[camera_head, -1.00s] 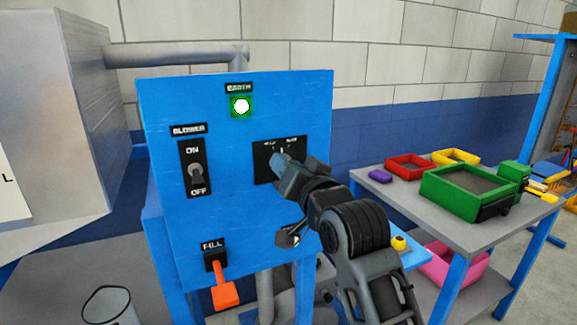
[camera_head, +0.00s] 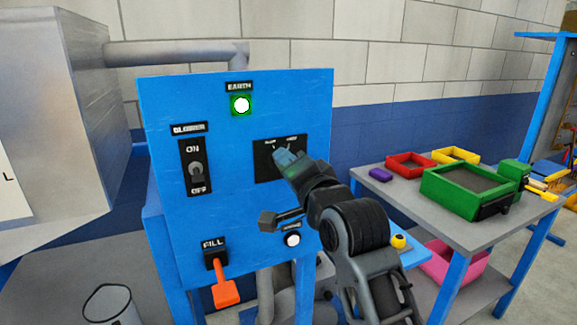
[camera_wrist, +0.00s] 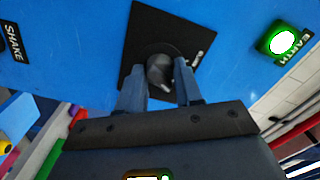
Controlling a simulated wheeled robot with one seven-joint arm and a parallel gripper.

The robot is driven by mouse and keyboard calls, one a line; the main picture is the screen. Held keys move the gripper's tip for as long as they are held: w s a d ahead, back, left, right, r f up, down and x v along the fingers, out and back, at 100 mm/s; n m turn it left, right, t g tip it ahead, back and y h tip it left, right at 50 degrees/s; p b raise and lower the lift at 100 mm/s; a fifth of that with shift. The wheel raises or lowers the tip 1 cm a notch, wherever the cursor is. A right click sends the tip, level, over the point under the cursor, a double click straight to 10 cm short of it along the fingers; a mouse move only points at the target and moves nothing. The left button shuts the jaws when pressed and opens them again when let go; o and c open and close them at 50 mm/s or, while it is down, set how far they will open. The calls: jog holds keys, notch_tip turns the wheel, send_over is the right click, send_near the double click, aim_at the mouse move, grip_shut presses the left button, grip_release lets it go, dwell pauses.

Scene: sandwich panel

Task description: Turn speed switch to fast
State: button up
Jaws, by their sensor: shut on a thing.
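The speed switch is a dark round knob on a black plate (camera_head: 263,163), at the right of the blue panel. The plate's two labels at its top are too small to read surely in the head view. My gripper (camera_head: 287,158) reaches it from the lower right and hides most of the knob. In the wrist view, the knob (camera_wrist: 159,70) sits between the two fingers of my gripper (camera_wrist: 160,88), which are shut on it. The plate (camera_wrist: 148,25) looks tilted there because my wrist is rolled. Where the knob points cannot be told.
The blue panel (camera_head: 225,215) also bears a lit green EARTH lamp (camera_head: 240,105), a BLOWER toggle (camera_head: 196,172), an orange FILL lever (camera_head: 225,290) and a white round button (camera_head: 292,240) under my arm. A grey table (camera_head: 405,195) with coloured bins stands at the right.

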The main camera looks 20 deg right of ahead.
dwell(0.3)
jog(key=o, duration=1)
jog(key=shift+o, duration=0.2)
jog(key=s+b, duration=0.1)
jog(key=s, duration=0.7)
jog(key=shift+w, duration=0.1)
